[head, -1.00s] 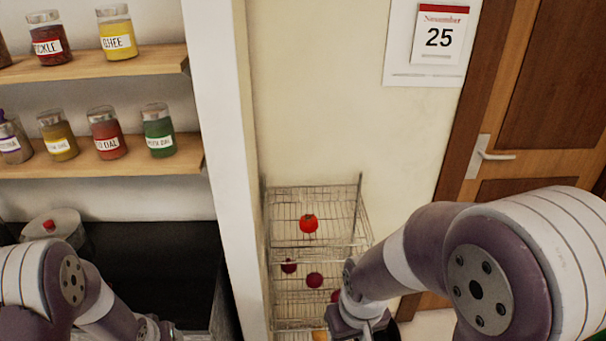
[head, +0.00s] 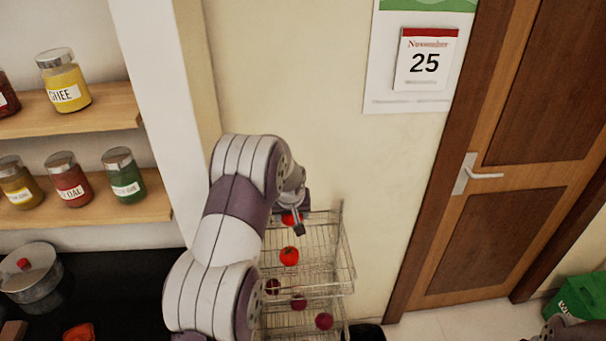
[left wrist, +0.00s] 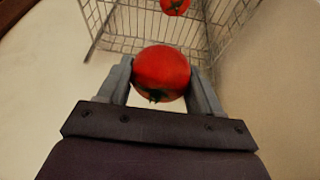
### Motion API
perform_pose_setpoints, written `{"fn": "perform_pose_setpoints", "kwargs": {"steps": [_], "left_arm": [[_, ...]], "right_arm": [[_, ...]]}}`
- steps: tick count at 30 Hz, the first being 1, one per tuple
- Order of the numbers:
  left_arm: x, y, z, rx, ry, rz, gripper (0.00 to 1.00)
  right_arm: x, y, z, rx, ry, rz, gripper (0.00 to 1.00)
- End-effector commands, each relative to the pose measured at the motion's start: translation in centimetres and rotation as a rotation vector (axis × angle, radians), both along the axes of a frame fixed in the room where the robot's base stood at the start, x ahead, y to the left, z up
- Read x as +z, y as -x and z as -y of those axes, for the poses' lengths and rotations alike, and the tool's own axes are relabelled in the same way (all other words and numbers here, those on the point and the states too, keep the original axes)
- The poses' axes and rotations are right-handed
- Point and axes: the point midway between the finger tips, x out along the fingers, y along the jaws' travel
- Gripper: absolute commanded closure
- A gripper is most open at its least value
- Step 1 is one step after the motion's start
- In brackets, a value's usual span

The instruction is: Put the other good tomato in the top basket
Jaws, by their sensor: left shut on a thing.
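A red tomato (left wrist: 162,72) is held between the two fingers of my left gripper (left wrist: 163,82). In the head view this tomato (head: 287,219) is partly hidden by my left gripper (head: 295,215), at the back of the wire rack. Another red tomato (head: 289,256) lies in the top basket (head: 335,262); it also shows at the top edge of the left wrist view (left wrist: 175,6). In the left wrist view the held tomato is nearer the camera than the wire basket (left wrist: 105,30). My right gripper is out of view.
Lower baskets hold several dark red onions (head: 299,301). A wall post (head: 185,110) stands left of the rack, near my left arm. A black counter (head: 110,290) bears a steel pot (head: 30,272) and a red-orange thing (head: 79,333). A wooden door (head: 445,240) is at the right.

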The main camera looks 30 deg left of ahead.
Motion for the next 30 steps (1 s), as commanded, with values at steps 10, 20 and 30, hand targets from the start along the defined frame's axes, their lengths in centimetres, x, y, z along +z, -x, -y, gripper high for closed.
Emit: {"fn": "perform_pose_setpoints", "kwargs": {"steps": [10,20,30], "left_arm": [[-0.4,-0.6,-1.3,0.048,0.011,0.000,0.68],[-4.5,-0.6,-1.3,0.046,0.010,0.001,0.68],[-4.4,-0.6,-1.3,0.046,0.009,0.002,0.06]], "right_arm": [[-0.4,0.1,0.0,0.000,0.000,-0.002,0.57],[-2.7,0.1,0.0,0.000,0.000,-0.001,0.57],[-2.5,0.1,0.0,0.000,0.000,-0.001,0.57]]}}
